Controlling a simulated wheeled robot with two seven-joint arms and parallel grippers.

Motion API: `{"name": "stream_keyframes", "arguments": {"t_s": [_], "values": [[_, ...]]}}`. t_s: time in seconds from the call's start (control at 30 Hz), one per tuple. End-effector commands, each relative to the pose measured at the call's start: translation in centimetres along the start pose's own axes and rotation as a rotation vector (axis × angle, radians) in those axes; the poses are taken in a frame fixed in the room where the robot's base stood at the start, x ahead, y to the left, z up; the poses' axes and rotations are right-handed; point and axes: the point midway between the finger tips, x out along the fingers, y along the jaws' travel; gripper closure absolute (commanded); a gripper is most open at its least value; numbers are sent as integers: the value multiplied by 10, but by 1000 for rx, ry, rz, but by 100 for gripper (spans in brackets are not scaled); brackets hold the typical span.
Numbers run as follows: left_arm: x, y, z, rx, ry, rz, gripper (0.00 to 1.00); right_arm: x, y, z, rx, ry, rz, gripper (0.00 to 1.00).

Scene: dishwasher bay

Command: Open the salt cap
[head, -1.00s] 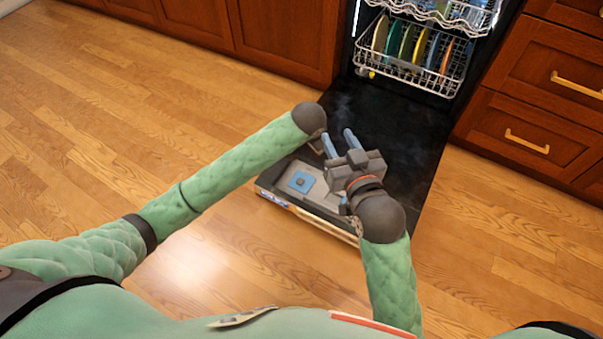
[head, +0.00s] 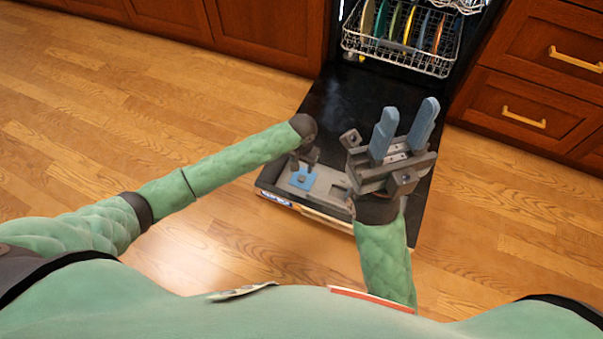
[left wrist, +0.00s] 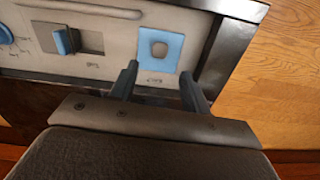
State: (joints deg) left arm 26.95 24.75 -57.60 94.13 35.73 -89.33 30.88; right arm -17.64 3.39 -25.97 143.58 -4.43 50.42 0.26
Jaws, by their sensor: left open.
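The salt cap is a light blue square with a round knob (left wrist: 160,50) on the pale inner panel of the lowered dishwasher door. It also shows in the head view (head: 303,180), with its knob standing and the cap seated flat. My left gripper (left wrist: 159,70) is open, its two dark fingers on either side of the cap's near edge, with nothing between them; contact cannot be told. In the head view my left gripper (head: 303,163) points down over the cap and partly hides it. My right gripper (head: 409,105) is open and empty above the door, its blue fingers pointing up the picture.
The dark dishwasher door (head: 350,110) lies open. A wire rack (head: 400,52) with several coloured plates stands at its far end. In the left wrist view, a recess with a blue slider (left wrist: 65,40) and a blue dial (left wrist: 5,34) sit left of the cap. Wooden floor lies around.

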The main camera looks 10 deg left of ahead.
Motion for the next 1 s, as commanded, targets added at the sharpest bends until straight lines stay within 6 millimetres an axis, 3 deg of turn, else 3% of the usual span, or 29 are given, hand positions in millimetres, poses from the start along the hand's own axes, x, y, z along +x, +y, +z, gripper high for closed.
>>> {"name": "stream_keyframes", "arguments": {"t_s": [0.17,0.33,0.7,1.0], "values": [[1,0,0,-54,2,0,53,-1,0,-16,1,86,0,64],[14,0,0,-68,1,0,53,-5,-1,-14,10,85,3,64],[65,0,0,-66,2,-1,53,-12,-4,-10,51,96,17,64],[78,0,0,-66,3,-1,53,-13,-6,-10,66,97,22,64]]}}
